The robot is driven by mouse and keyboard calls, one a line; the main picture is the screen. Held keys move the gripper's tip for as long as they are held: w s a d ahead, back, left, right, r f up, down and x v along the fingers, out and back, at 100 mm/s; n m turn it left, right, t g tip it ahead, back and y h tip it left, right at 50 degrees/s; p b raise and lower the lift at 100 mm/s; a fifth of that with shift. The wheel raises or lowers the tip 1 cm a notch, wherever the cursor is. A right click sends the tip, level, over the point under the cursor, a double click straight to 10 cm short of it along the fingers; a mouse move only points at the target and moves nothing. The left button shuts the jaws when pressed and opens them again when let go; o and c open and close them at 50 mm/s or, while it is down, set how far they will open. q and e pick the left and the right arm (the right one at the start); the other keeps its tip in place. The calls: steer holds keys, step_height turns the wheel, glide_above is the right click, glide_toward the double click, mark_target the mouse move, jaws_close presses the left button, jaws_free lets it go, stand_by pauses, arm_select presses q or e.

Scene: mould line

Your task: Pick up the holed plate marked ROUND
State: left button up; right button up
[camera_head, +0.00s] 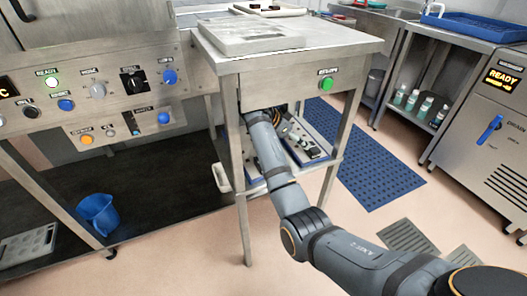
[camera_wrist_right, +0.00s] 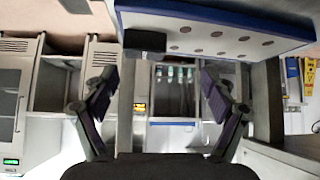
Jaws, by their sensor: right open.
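In the head view, my right arm reaches under the steel table (camera_head: 345,48) to the lower shelf, and my right gripper (camera_head: 287,127) is partly hidden under the tabletop. In the right wrist view, the gripper (camera_wrist_right: 160,85) is open, with nothing between its two fingers. A pale panel with several round dark spots and a blue edge (camera_wrist_right: 222,38) lies across the top of that view, apart from the fingertips. No ROUND marking is readable on it. A grey plate with holes (camera_head: 27,246) also lies at lower left in the head view, its marking unreadable. My left gripper is not in view.
Blue-edged trays (camera_head: 318,121) holding dark items sit on the table's shelf. Table legs stand close to my right arm. A pale slab (camera_head: 250,36) lies on the tabletop. A blue mat (camera_head: 372,165) covers floor at right.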

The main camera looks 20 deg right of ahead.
mark_target(312, 147)
steer(key=shift+s+a+m+g+b, duration=0.1)
steer(key=shift+s+m+g+b, duration=0.3)
steer(key=shift+s+m+b, duration=0.4)
steer(key=b+x, duration=0.1)
steer(key=x, duration=0.2)
steer(key=b+x, duration=0.1)
steer(key=x, duration=0.3)
steer(key=shift+d+r, duration=0.15)
steer(key=shift+d, duration=0.1)
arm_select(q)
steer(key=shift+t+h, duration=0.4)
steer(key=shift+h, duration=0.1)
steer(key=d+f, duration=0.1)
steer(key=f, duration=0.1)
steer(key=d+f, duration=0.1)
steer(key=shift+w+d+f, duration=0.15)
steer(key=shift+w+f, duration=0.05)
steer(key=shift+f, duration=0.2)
arm_select(e)
steer(key=c, duration=1.4)
steer(key=shift+r, duration=0.1)
steer(key=shift+c, duration=0.5)
